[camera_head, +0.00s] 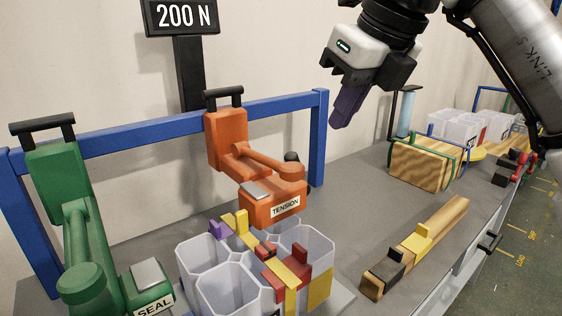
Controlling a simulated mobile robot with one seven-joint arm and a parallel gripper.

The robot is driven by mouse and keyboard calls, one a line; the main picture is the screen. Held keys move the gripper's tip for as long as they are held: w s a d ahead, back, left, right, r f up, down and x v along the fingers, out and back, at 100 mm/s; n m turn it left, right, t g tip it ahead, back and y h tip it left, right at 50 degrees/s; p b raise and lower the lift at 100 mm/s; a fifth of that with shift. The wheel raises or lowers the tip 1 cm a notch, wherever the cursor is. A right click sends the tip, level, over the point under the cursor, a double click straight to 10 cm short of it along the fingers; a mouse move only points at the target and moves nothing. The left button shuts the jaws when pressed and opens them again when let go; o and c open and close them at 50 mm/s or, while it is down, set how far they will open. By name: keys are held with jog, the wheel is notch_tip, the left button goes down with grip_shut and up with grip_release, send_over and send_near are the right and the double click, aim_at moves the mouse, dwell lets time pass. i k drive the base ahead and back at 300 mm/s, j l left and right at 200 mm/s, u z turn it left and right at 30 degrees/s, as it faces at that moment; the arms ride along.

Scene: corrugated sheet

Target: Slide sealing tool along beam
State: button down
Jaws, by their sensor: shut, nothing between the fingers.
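The green sealing tool (88,236), labelled SEAL, hangs from the blue beam (270,109) at the left end, partly cut off by the lower edge of the frame. The orange tension tool (228,140), labelled TENSION, hangs on the same beam nearer its right post. Both tools have a black handle on top. My gripper (344,112) is shut and empty, with its purple fingers pointing down. It is in the air to the right of the beam's right post, apart from both tools.
Clear containers (218,290) with yellow and red strap pieces stand below the orange tool. A wooden bar (440,226) with a black and a yellow block lies to the right. A wooden block (420,165) stands behind it. A "200 N" sign (181,17) rises behind the beam.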

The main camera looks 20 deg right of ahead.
aim_at(57, 170)
jog(key=k+l, duration=0.25)
jog(key=k, duration=0.2)
jog(key=k+l, duration=0.2)
jog(key=k, duration=0.3)
